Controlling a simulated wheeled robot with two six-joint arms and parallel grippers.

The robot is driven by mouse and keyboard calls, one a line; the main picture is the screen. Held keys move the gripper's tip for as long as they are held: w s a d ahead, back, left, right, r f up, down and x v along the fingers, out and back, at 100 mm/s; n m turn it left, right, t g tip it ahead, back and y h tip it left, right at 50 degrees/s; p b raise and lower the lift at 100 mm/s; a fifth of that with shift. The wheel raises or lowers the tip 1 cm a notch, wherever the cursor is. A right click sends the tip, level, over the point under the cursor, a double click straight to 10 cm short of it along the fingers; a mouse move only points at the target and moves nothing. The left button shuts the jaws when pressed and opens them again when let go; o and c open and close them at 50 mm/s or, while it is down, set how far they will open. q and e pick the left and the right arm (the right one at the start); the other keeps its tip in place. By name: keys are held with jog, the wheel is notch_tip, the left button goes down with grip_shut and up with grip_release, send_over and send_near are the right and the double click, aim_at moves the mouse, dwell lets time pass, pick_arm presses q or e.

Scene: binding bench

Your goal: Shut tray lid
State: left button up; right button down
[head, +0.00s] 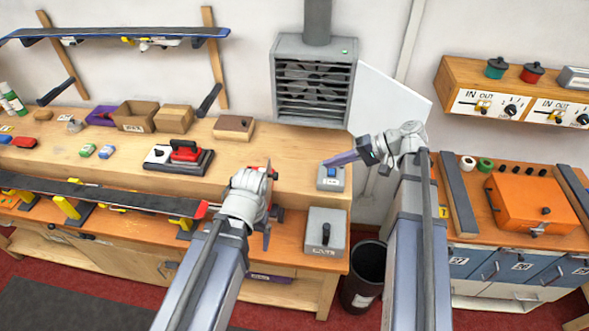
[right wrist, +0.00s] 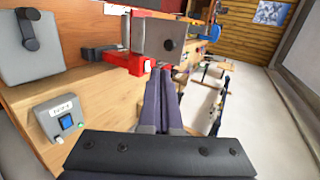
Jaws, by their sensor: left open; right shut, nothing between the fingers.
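No part is clearly marked as the tray lid. A grey box (head: 325,229) with a black handle sits at the bench's right front corner; a grey panel with a dark handle (right wrist: 30,60) shows at the upper left of the right wrist view. An orange case (head: 535,204) on the right bench looks closed. My left gripper (head: 272,205) is open at the bench's front, left of the grey box, its fingers partly hidden by the wrist. My right gripper (head: 327,162) is shut and empty above the blue-button box; its closed fingers (right wrist: 163,75) also show in the right wrist view.
The blue-button box (head: 330,178) stands on the raised shelf. A red clamp (right wrist: 135,55) is at the bench edge in the right wrist view. A black bin (head: 367,270) stands between benches. A ski (head: 110,194) lies along the front left. A fan vent (head: 314,85) is behind.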

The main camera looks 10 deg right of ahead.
jog(key=a+r+b+x, duration=0.1)
jog(key=b+x, duration=0.4)
jog(key=x, duration=0.8)
jog(key=shift+w+a+r, duration=0.15)
jog(key=shift+a+r, duration=0.05)
jog(key=shift+r, duration=0.05)
jog(key=w+a+r+h+p, duration=0.1)
jog(key=w+a+h+p, duration=0.3)
jog(key=a, duration=0.7)
jog(key=shift+g+h, duration=0.3)
jog(key=shift+g, duration=0.3)
jog(key=shift+a+r+b+x, duration=0.2)
jog(key=shift+b+x, duration=0.25)
jog(key=shift+x, duration=1)
jog(key=shift+a+r+b+x, duration=0.15)
jog(key=shift+a+b+x, duration=0.2)
jog(key=shift+x, duration=1.1)
jog(key=shift+a+r+b+x, duration=0.2)
jog(key=shift+b+x, duration=0.3)
jog(key=shift+x, duration=0.95)
